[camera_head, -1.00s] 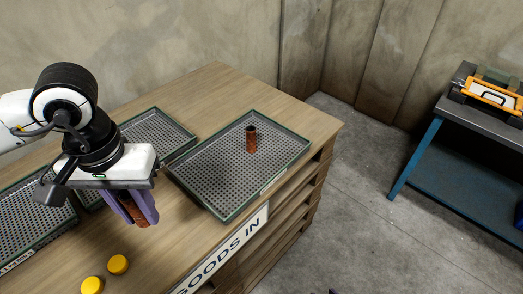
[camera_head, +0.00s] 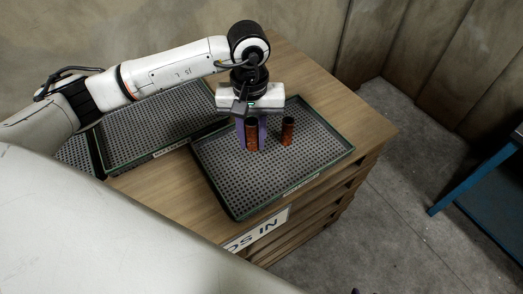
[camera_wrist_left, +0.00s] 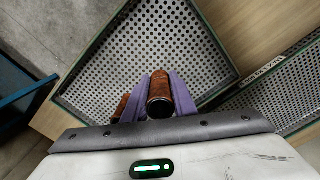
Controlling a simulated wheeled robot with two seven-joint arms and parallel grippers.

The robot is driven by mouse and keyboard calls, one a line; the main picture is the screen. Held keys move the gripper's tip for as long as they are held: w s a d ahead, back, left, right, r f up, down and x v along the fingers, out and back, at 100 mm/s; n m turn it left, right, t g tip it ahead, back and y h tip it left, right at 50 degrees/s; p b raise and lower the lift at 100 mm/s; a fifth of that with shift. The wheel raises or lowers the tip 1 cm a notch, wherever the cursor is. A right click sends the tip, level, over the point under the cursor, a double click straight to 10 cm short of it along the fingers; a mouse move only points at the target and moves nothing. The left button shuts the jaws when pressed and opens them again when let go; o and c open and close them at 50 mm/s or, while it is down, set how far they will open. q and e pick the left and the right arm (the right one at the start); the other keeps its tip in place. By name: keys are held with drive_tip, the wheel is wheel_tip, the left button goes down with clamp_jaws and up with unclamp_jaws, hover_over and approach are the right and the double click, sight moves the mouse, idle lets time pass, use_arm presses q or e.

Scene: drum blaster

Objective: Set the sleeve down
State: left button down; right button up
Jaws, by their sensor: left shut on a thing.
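My left gripper (camera_head: 252,137) is over the right-hand perforated tray (camera_head: 233,207), its purple fingers pointing down. It is shut on a rust-brown sleeve (camera_head: 252,141), held upright with a dark open top. Whether its bottom touches the tray I cannot tell. A second brown sleeve (camera_head: 287,132) stands upright in the same tray, just right of the held one with a small gap. In the left wrist view the held sleeve (camera_wrist_left: 160,90) is between the fingers, and the other sleeve (camera_wrist_left: 122,106) is partly hidden beside the left finger. My right gripper is not in view.
A second perforated tray (camera_head: 160,125) lies to the left and looks empty, partly hidden by my arm. The trays are on a wooden bench (camera_head: 148,190) with a sign (camera_head: 255,232) on its front. A blue table (camera_head: 470,190) stands apart at the right.

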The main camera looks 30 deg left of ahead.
sight(252, 122)
use_arm(q)
wheel_tip(252, 122, down, 6)
drive_tip(key=shift+f, duration=0.1)
drive_tip(key=shift+w+f, duration=0.1)
drive_tip(key=shift+f, duration=0.1)
drive_tip(key=shift+f, duration=0.1)
drive_tip(key=shift+f, duration=0.15)
drive_tip(key=c, duration=1.5)
unclamp_jaws()
drive_tip(key=shift+o, duration=0.2)
wheel_tip(252, 122, up, 13)
drive_tip(key=shift+f+b, duration=0.2)
drive_tip(key=shift+b, duration=0.2)
